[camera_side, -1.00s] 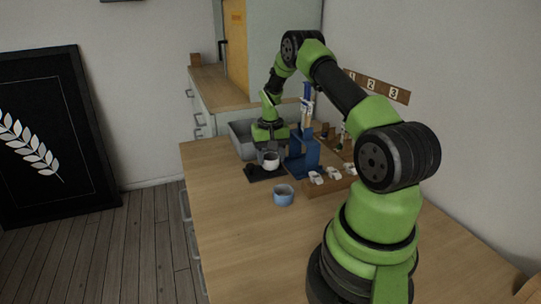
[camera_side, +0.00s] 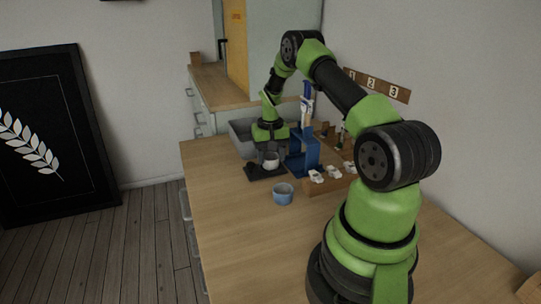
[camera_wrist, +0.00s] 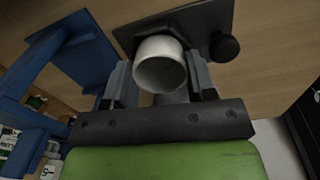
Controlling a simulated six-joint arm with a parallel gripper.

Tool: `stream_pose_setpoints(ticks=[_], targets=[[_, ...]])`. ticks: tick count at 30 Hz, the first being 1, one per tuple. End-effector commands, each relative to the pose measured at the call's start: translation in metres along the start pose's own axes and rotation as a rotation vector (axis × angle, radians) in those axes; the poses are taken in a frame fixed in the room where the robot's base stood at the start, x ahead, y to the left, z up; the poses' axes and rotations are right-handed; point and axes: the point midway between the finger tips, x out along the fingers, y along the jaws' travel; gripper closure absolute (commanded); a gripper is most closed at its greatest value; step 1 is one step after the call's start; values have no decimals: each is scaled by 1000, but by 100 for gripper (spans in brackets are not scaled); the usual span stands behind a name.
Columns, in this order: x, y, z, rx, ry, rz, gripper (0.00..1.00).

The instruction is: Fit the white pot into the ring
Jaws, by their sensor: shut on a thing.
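The white pot (camera_side: 271,161) is between the fingers of my gripper (camera_side: 270,153), low over the black base plate (camera_side: 257,176). In the wrist view the pot (camera_wrist: 160,66) shows its round open mouth, with one finger of my gripper (camera_wrist: 160,74) on each side. My gripper is shut on the pot. The black plate (camera_wrist: 208,18) lies beyond the pot in that view. A ring cannot be made out clearly; the pot and fingers cover that part of the plate. I cannot tell whether the pot touches the plate.
A blue stand (camera_side: 303,163) stands close to the right of the plate. A light-blue cup (camera_side: 283,195) is in front of it. A wooden block with several white pieces (camera_side: 334,172) lies to the right, and a grey bin (camera_side: 241,138) stands behind. The front table is clear.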

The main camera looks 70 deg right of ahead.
Motion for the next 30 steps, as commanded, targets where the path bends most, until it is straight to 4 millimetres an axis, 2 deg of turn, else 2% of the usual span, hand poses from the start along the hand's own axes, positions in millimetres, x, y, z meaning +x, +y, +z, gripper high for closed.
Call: stream_pose_setpoints(ticks=[21, 22, 25, 26, 30], targets=[[5, 0, 0, 0, 0, 0, 71], [5, 0, 0, 0, 0, 0, 47], [4, 0, 0, 0, 0, 0, 24], [4, 0, 0, 0, 0, 0, 19], [4, 0, 0, 0, 0, 0, 19]])
